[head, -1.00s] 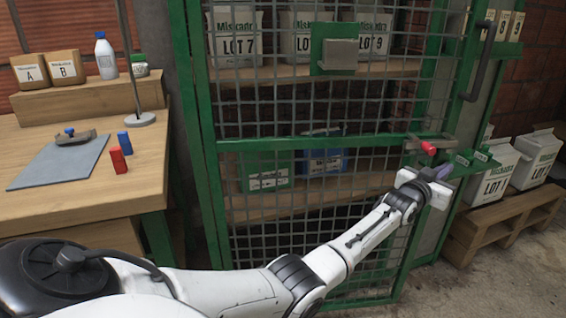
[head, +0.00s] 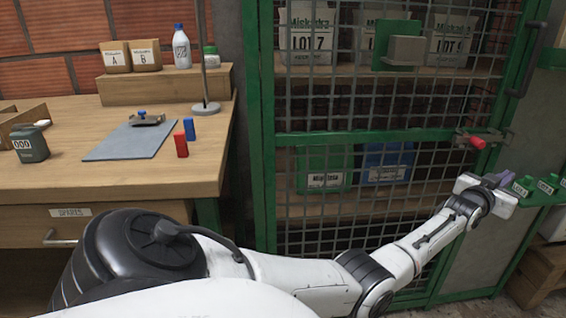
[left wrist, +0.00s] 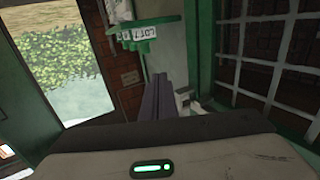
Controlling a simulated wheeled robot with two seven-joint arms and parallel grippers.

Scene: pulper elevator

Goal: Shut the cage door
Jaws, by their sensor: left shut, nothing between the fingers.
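The cage door (head: 345,137) is a tall green frame with wire mesh, at the right of the head view. It looks close to flush with the cage front, but I cannot tell whether it is fully shut. A latch with a red knob (head: 478,143) sits at its right edge. My left gripper (head: 497,180) is shut and empty, just below and right of the latch; I cannot tell whether it touches the door. Its grey-purple fingers show together in the left wrist view (left wrist: 157,98), with mesh to their right. My right gripper is not in view.
Behind the mesh, shelves hold white sacks (head: 309,38), a green bin (head: 323,167) and a blue bin (head: 388,163). A wooden workbench (head: 215,160) stands at the left. A dark handle (head: 527,60) is upper right.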

